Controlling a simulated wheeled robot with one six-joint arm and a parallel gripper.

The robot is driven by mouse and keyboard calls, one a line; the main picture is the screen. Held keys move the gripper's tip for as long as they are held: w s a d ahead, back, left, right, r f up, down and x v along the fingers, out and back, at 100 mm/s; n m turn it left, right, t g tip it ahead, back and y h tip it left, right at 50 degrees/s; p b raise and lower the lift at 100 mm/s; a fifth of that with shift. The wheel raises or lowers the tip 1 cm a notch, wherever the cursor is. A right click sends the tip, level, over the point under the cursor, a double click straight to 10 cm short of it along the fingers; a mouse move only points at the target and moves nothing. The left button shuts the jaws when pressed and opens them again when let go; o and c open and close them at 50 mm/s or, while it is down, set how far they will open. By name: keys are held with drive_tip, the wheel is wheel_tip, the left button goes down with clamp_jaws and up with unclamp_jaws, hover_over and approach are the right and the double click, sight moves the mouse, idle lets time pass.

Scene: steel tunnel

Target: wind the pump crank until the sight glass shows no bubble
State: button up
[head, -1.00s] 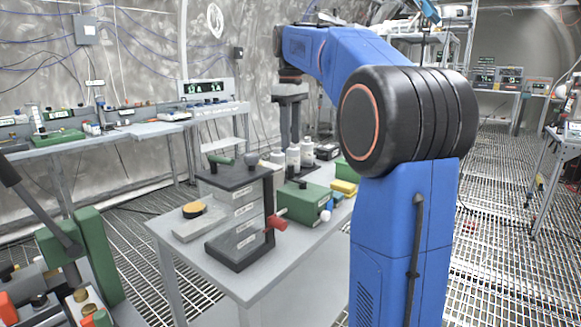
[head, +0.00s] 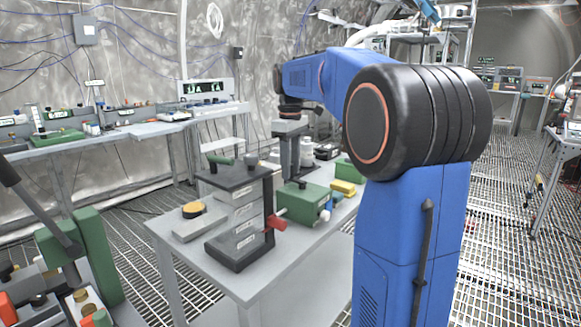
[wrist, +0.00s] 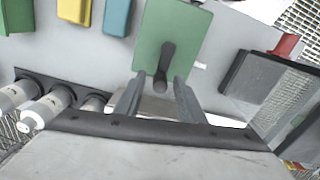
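A green box (head: 303,204) with a dark crank-like handle (wrist: 163,68) on its top stands on the grey table, right of the dark-topped device. I take the handle to be the pump crank. My gripper (head: 296,168) points down just above this box. In the wrist view my gripper (wrist: 160,82) is open. Its two fingers stand on either side of the handle's near end, with a visible gap on both sides. No sight glass or bubble can be made out.
Left of the box stands a device with a dark top plate (head: 236,174) and a red knob (head: 276,222). A yellow block (head: 343,187) lies to the right. White bottles (wrist: 47,107) stand close by. A grey pad with a yellow disc (head: 193,210) lies at the table's left.

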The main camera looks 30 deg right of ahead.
clamp_jaws()
